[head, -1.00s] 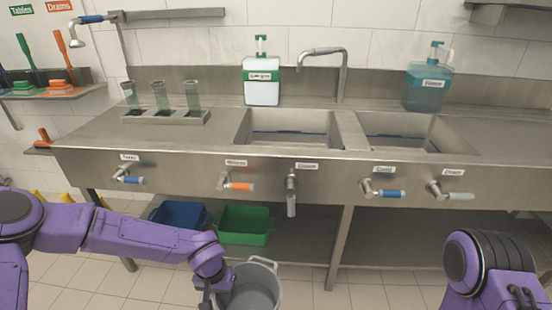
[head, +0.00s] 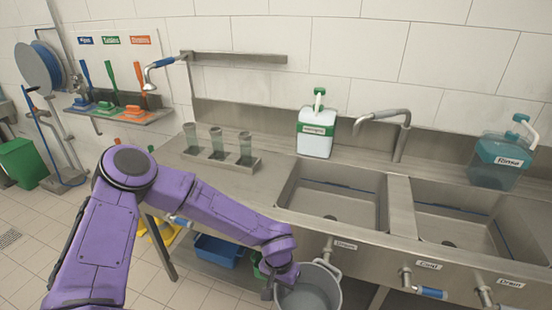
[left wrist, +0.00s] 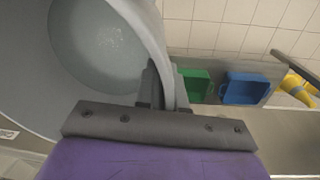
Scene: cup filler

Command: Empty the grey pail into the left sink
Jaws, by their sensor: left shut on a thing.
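The grey pail (head: 322,272) is in front of the sink counter at the bottom of the head view, roughly upright. My left gripper (head: 272,284) is shut on its left rim. In the left wrist view the gripper (left wrist: 163,92) pinches the pail wall (left wrist: 148,30), and pale liquid (left wrist: 95,45) shows inside the pail. The left sink (head: 330,198) is an empty-looking steel basin behind and above the pail. The pail's lower part is cut off by the head view's edge. My right gripper is not in view.
Three tumblers (head: 246,148) stand in a rack left of the left sink. A white-green bottle (head: 316,132) and a tap (head: 400,125) are behind the sinks. The right sink (head: 450,228) is beside it. Valve handles (head: 430,292) stick out of the counter front.

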